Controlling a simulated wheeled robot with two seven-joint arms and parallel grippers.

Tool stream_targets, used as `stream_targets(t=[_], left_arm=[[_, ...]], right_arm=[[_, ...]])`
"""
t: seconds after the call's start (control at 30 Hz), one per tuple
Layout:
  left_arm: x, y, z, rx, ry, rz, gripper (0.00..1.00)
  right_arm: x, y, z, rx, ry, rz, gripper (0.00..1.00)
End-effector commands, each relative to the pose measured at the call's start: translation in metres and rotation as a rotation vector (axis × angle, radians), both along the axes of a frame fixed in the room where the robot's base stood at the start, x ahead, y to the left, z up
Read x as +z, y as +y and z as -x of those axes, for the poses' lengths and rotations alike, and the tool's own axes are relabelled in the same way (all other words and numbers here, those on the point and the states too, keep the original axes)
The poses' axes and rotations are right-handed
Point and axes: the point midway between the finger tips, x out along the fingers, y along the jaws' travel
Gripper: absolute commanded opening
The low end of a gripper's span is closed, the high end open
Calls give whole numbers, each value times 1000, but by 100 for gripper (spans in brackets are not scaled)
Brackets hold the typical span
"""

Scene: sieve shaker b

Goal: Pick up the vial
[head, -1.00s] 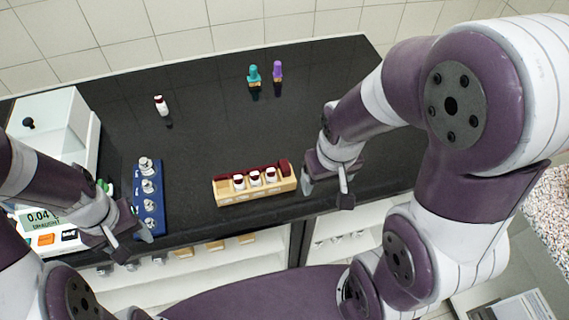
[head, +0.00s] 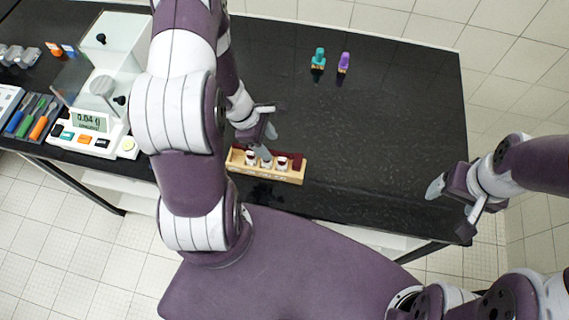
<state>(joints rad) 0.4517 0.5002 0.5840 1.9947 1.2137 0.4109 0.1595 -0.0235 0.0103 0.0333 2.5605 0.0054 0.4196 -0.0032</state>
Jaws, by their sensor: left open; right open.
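Three small vials with dark red caps and white labels stand in a wooden rack (head: 298,178); the right one (head: 282,163) shows most clearly. My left gripper (head: 266,140) is open, just above and behind the left half of the rack, and partly covers the vials there. I cannot tell whether its fingers touch a vial. No lone vial shows on the table; my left arm covers the area left of the rack. My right gripper (head: 452,202) is open and empty over the table's front right corner.
Teal (head: 318,58) and purple (head: 344,62) bottles stand at the back of the black table (head: 390,130). A balance (head: 100,125) and a tray of coloured pens (head: 32,117) are at left. The table's middle right is clear.

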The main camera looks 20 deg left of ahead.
Motion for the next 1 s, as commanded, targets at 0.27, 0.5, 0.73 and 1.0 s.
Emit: stream_targets(t=[0.27,0.5,0.73,1.0], left_arm=[[-35,-13,-2,-2,3,2,56],[-64,-23,-5,-4,0,-1,56],[-65,-23,-5,-5,-2,0,37],[-64,-23,-5,-5,-2,0,0]], right_arm=[[9,0,0,0,0,0,76],[11,0,0,0,0,0,76],[11,0,0,0,0,0,76],[11,0,0,0,0,0,76]])
